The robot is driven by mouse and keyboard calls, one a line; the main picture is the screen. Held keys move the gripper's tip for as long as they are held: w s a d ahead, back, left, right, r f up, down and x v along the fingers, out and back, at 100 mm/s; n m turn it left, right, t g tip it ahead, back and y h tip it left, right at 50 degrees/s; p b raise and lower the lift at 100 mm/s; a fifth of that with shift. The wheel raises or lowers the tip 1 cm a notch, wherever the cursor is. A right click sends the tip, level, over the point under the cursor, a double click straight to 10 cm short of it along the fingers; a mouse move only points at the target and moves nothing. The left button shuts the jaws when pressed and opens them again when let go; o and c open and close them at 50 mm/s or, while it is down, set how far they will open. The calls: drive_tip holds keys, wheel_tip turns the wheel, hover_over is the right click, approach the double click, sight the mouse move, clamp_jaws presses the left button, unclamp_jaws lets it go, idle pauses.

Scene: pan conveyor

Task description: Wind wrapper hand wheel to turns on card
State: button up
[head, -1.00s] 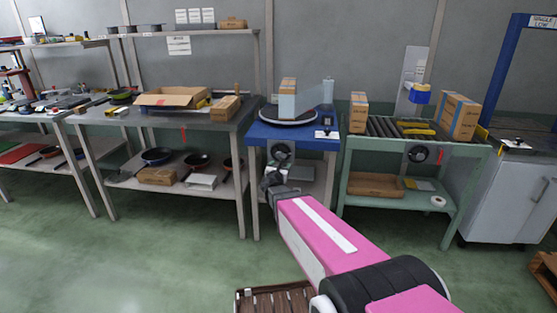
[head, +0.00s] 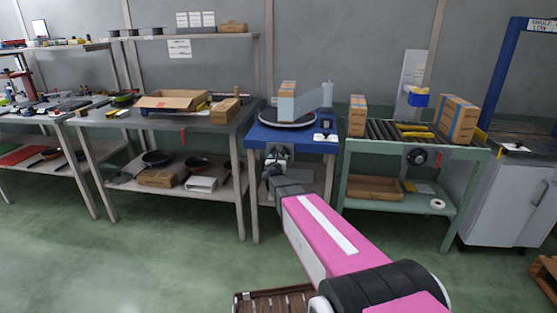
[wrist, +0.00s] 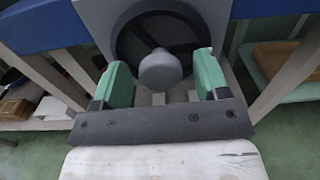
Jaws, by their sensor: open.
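The wrapper is a blue-topped stand (head: 265,134) with a round turntable (head: 272,124) carrying a box (head: 287,88) partly covered by pale film. A post (head: 327,95) stands right of the turntable. A small white card (head: 325,137) lies at the front right of the blue top; its writing is too small to read. In the wrist view the dark hand wheel (wrist: 128,40) sits on a grey plate, with a grey knob (wrist: 160,72) facing me. My gripper (wrist: 156,80) is open, its green fingers either side of the knob with gaps showing. In the head view my gripper (head: 276,158) covers most of the wheel.
A green roller conveyor (head: 385,142) with boxes and another wheel (head: 416,157) stands close on the right. A steel bench (head: 190,117) with an open carton (head: 170,100) is on the left. A slatted wooden pallet (head: 272,302) lies low in front.

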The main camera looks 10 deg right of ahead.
drive_tip(key=shift+w+d, duration=0.15)
drive_tip(key=shift+w, duration=0.2)
drive_tip(key=c, duration=0.9)
drive_tip(key=shift+m, duration=2.5)
drive_tip(key=o, duration=0.9)
